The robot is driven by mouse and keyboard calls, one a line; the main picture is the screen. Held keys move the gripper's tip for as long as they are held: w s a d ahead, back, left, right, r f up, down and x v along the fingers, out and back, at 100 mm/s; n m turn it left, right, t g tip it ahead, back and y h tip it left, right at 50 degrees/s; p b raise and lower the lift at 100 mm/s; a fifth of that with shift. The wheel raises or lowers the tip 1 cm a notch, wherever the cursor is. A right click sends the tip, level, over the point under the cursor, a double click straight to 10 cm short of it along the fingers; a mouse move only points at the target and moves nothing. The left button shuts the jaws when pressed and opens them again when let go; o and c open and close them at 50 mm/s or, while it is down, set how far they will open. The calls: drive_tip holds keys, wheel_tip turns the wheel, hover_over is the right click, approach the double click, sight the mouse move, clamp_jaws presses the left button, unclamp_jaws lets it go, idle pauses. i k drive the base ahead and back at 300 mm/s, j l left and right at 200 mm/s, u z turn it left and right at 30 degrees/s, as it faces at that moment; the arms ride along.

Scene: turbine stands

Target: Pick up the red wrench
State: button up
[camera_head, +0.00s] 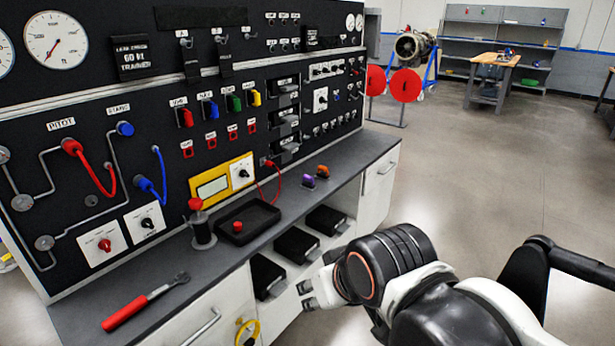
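The red wrench (146,301) lies on the dark counter of the trainer bench at the lower left. Its red handle points to the lower left and its grey metal head to the upper right, close to the counter's front edge. My gripper (306,294) is right of the wrench, off the counter's front, beside the open drawers. Its pale fingers show in part and look empty. They are small in view, and I cannot tell how far apart they stand.
The counter (82,315) also holds a black tray (262,222), a red-knobbed stand (201,228) and small purple (308,181) and orange (323,171) pieces. The panel (90,110) with gauges and hoses rises behind. Open floor (480,190) lies to the right.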

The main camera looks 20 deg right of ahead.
sight(124, 314)
drive_tip(key=z, duration=0.15)
drive_tip(key=u, duration=1.35)
drive_tip(key=z, duration=1.35)
drive_tip(key=u, duration=1.35)
drive_tip(key=z, duration=0.15)
